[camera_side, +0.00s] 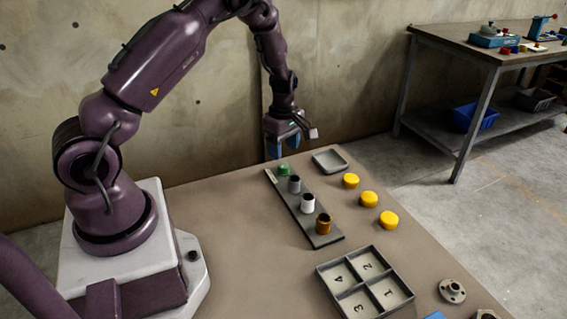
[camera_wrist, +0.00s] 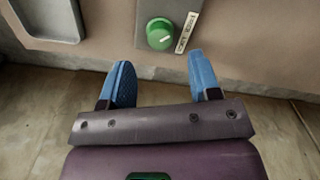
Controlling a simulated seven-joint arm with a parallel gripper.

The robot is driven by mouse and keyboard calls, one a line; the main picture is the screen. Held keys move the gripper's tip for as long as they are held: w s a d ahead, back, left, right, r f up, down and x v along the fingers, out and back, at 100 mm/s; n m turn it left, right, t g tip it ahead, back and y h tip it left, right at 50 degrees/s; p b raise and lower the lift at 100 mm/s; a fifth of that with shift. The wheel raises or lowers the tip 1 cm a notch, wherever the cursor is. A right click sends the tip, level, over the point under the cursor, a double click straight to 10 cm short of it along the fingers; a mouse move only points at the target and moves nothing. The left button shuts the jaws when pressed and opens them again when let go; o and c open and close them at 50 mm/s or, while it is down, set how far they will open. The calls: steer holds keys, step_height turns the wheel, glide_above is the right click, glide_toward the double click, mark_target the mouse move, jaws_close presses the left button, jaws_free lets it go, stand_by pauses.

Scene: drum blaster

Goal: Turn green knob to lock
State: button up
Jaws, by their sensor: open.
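The green knob (camera_side: 284,169) sits at the far end of a dark grey strip-shaped base (camera_side: 318,229) on the table. In the wrist view the green knob (camera_wrist: 160,33) is round, with a white mark on its top, and a small printed label (camera_wrist: 187,33) lies beside it. My gripper (camera_side: 290,150) is near the table's far edge, close to the knob. In the wrist view my gripper's two blue fingers (camera_wrist: 160,68) are apart with nothing between them. The knob lies ahead of the fingertips, roughly in line with the gap, and is not touched.
A small grey tray (camera_side: 344,161) is beside the knob. Several yellow caps (camera_side: 369,199) lie right of the base. A numbered compartment box (camera_side: 326,270) and a round flange (camera_side: 452,291) are nearer the camera.

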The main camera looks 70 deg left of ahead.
mark_target(284, 165)
steer(key=shift+f, duration=2.8)
steer(key=c, duration=0.9)
